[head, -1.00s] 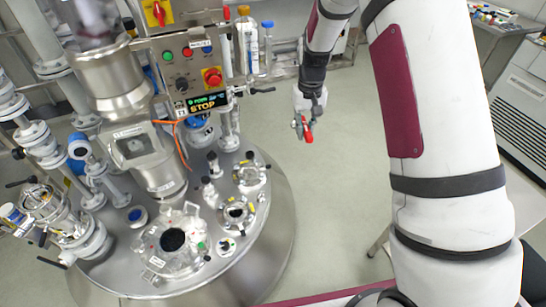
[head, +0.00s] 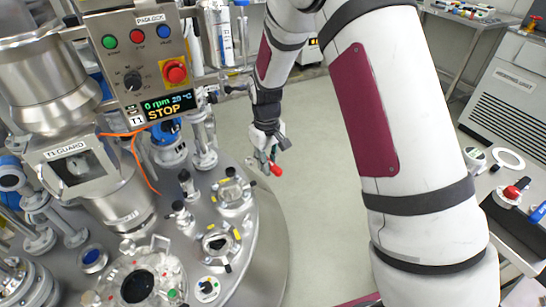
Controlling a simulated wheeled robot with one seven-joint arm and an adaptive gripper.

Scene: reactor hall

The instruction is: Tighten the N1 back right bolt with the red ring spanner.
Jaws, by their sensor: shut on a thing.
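My gripper (head: 264,156) is shut on the red ring spanner (head: 276,170), whose red part sticks out below the fingers. The gripper hangs over open floor, just right of the round steel vessel top (head: 262,225). Several flanged openings with bolts stand on that top: a small one (head: 231,192) nearest the gripper, another (head: 219,244) below it in the picture, and a larger one (head: 137,286) at the bottom left. I cannot read which is N1, and single bolts are too small to tell apart. The spanner is apart from all of them.
A control box (head: 140,62) with buttons and a STOP display stands over the vessel. A steel guard (head: 75,168) and upright pipe fittings (head: 203,140) crowd the top's left and back. A bench with a red-topped item (head: 512,191) is at right. The floor between is clear.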

